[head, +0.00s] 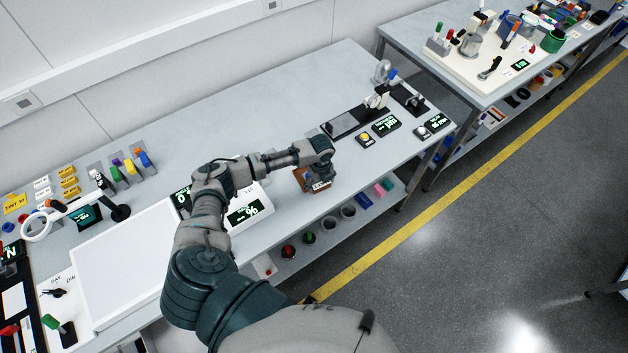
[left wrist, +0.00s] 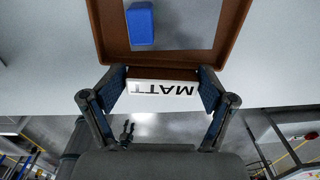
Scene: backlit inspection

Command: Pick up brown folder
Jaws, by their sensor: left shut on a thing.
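The brown folder (left wrist: 96,30) looks like a shallow brown frame or tray with a white label reading MATT on its near side. In the left wrist view a blue block (left wrist: 141,23) shows inside its rim. In the head view the brown folder (head: 300,176) is at the front edge of the bench, partly hidden by my left gripper (head: 320,184). In the left wrist view the fingers of my left gripper (left wrist: 160,88) are shut on the label side, one at each end of the label. I cannot tell whether the folder touches the bench. My right gripper is not in view.
A white box with a green % display (head: 243,211) stands left of the folder. A black tray (head: 350,122) and small displays lie to the right. A large white panel (head: 125,262) lies at the left. A lower shelf (head: 325,233) holds cups and blocks.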

